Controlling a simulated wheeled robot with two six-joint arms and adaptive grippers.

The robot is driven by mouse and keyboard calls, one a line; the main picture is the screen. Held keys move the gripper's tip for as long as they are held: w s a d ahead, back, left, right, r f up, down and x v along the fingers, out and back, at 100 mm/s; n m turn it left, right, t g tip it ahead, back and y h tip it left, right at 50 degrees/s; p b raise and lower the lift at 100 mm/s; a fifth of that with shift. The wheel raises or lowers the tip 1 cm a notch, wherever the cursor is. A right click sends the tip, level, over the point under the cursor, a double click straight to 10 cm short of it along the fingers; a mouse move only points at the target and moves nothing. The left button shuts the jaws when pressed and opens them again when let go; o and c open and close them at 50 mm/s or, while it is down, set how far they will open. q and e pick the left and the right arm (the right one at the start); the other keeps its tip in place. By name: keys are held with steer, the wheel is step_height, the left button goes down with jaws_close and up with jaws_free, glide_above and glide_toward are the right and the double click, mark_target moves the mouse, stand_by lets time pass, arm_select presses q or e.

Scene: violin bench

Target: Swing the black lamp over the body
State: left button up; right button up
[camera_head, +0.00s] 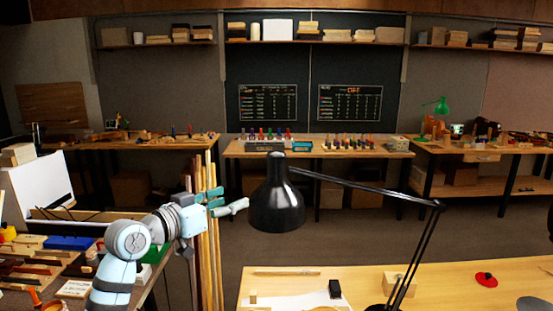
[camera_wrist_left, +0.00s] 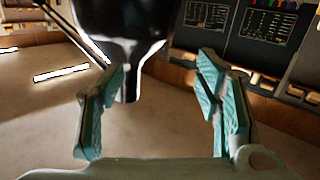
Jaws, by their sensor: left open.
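The black lamp's shade (camera_head: 277,207) hangs mouth-down near the middle of the head view. Its thin jointed arm (camera_head: 370,189) runs right to an elbow, then down to the front bench. My left gripper (camera_head: 242,206) is just left of the shade and points right toward it. In the left wrist view its two teal fingers stand wide apart, and the dark glossy shade (camera_wrist_left: 120,22) shows ahead, near the left finger. I cannot tell whether they touch. I cannot make out a violin body. My right gripper is in neither view.
The front bench (camera_head: 450,285) carries a white sheet (camera_head: 290,301), a small black block (camera_head: 335,288), a wooden block (camera_head: 398,282) and a red item (camera_head: 486,280). Upright wooden strips (camera_head: 212,250) stand close beside my left arm. A cluttered bench lies at left.

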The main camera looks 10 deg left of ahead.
mark_target(269, 162)
arm_select(q)
steer(key=s+d+r+m+h, duration=0.2)
steer(key=s+d+r+m, duration=0.1)
steer(key=r, duration=0.6)
steer(key=p+x, duration=0.1)
steer(key=x, duration=0.3)
steer(key=p+x, duration=0.1)
steer(key=x, duration=0.4)
steer(key=p+x, duration=0.2)
steer(key=x, duration=0.2)
steer(key=shift+w+f, duration=0.15)
steer(key=shift+f, duration=0.25)
steer(key=shift+f, duration=0.1)
steer(key=shift+c, duration=0.5)
steer(key=shift+w, duration=0.1)
jaws_close()
